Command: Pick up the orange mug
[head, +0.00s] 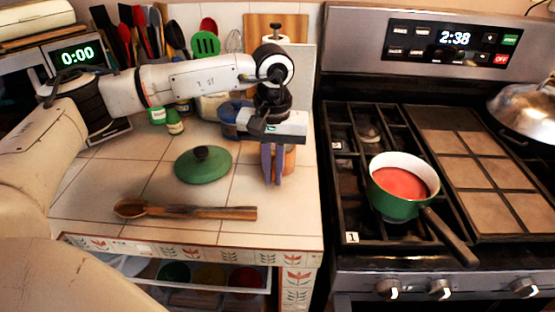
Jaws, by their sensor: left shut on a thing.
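The orange mug (290,159) stands on the tiled counter near its right end, close to the stove. It is mostly hidden behind my left gripper, and only a strip of its orange side shows on the right. My left gripper (272,180) points down at the mug with its fingers shut on it. Whether the mug touches the counter is hard to tell. My right gripper is not in view.
A green lid (203,166) and a wooden spoon (190,212) lie left of my gripper. A blue pot-like container (232,120) stands behind. On the stove to the right is a green saucepan (395,207) with red contents. The front counter is partly clear.

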